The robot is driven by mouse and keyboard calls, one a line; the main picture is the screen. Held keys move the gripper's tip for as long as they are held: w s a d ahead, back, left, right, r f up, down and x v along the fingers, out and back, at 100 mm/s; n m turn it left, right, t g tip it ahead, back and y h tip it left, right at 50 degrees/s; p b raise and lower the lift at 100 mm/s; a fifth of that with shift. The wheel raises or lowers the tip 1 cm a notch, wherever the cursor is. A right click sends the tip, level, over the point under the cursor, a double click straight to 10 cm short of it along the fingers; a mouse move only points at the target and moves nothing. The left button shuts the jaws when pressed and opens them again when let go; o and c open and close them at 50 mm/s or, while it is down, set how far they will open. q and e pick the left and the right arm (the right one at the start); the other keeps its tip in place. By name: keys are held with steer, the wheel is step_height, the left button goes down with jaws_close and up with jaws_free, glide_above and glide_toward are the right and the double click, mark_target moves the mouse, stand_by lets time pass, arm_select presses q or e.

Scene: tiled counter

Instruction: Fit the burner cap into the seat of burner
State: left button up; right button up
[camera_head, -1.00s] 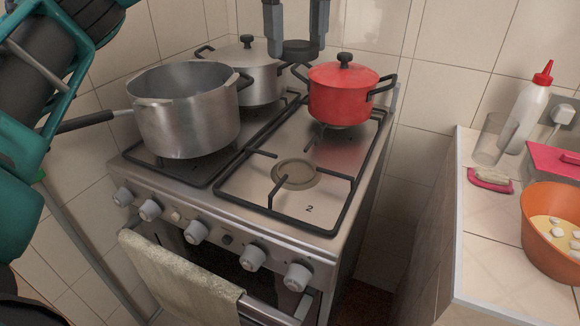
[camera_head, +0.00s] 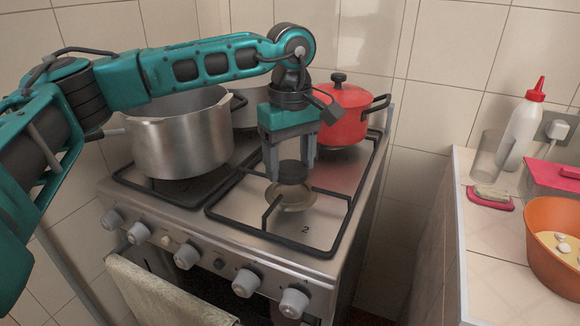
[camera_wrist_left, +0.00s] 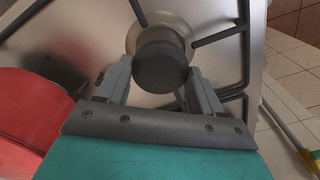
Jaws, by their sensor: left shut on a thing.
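My left gripper (camera_head: 290,172) points down over the front right burner of the stove. It is shut on the burner cap (camera_head: 289,171), a dark round piece held between its two fingers. The burner seat (camera_head: 293,197), a tan round ring near the printed "2", lies just below the cap and is partly hidden by it. In the left wrist view the cap (camera_wrist_left: 160,68) sits between the fingertips and overlaps the seat (camera_wrist_left: 158,28). I cannot tell whether cap and seat touch. My right gripper is not in view.
Black grate bars (camera_head: 333,194) surround the seat. A red pot (camera_head: 345,117) stands close behind my left gripper. A large steel pot (camera_head: 180,140) stands to the left, another pot (camera_head: 250,100) behind. The counter (camera_head: 490,230) at right holds a bottle and an orange bowl.

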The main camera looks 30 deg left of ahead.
mark_target(290, 167)
arm_select(q)
steer(key=shift+f, duration=0.65)
steer(key=shift+f+b, duration=0.4)
steer(key=shift+f, duration=0.2)
steer(key=o, duration=1.2)
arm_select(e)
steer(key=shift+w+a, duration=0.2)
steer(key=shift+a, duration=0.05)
arm_select(q)
steer(key=shift+r, duration=0.15)
steer(key=shift+r+p, duration=0.35)
step_height(290, 167, up, 12)
steer(key=shift+r+p, duration=0.15)
steer(key=shift+p, duration=0.5)
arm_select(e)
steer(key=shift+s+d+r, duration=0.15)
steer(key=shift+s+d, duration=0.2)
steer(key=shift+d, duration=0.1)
